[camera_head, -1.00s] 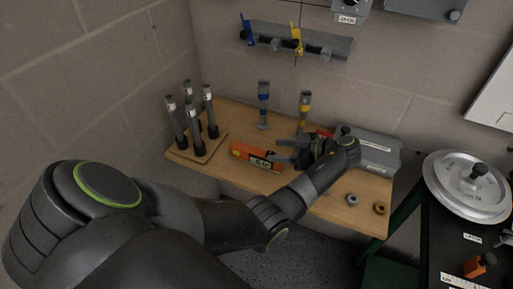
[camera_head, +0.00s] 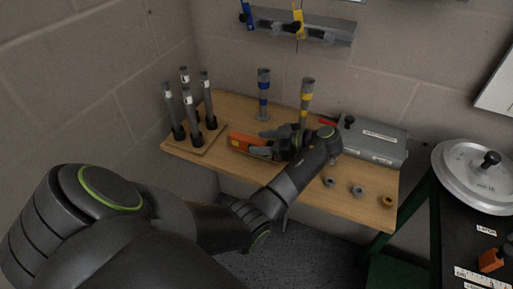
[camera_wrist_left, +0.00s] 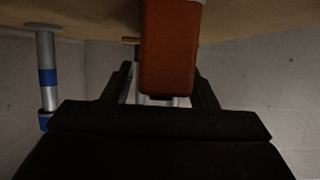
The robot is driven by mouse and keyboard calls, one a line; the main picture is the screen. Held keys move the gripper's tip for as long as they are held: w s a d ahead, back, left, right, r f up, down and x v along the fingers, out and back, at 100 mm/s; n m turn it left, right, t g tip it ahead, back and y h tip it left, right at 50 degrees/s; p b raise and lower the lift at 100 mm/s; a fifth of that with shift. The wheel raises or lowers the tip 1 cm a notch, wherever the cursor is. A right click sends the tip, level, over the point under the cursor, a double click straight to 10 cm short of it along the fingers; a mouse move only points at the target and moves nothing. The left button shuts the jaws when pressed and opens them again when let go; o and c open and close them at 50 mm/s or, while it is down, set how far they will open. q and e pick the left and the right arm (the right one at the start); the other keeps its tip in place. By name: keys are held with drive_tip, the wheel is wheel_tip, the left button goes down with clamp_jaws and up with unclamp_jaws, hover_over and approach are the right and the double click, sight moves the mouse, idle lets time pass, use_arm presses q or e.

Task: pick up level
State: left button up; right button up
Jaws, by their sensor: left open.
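The level is an orange bar (camera_head: 240,140) lying on the wooden table, left of the middle in the head view. Its right part and most of its label are hidden behind my left gripper (camera_head: 264,142). In the left wrist view the orange level (camera_wrist_left: 169,50) hangs in from the top, its near end between the two dark fingers of my left gripper (camera_wrist_left: 165,85). The gripper is open, with a finger on either side of the level. I cannot tell whether either finger touches it. My right gripper does not show.
A rack (camera_head: 208,138) with several grey tubes stands at the table's left. A blue-banded post (camera_head: 263,95) and a yellow-banded post (camera_head: 306,100) stand behind the level. A grey box (camera_head: 375,142) is at right, with small rings (camera_head: 357,190) in front.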

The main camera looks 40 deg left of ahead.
use_arm(q)
clamp_jaws()
drive_tip(key=shift+r, duration=0.25)
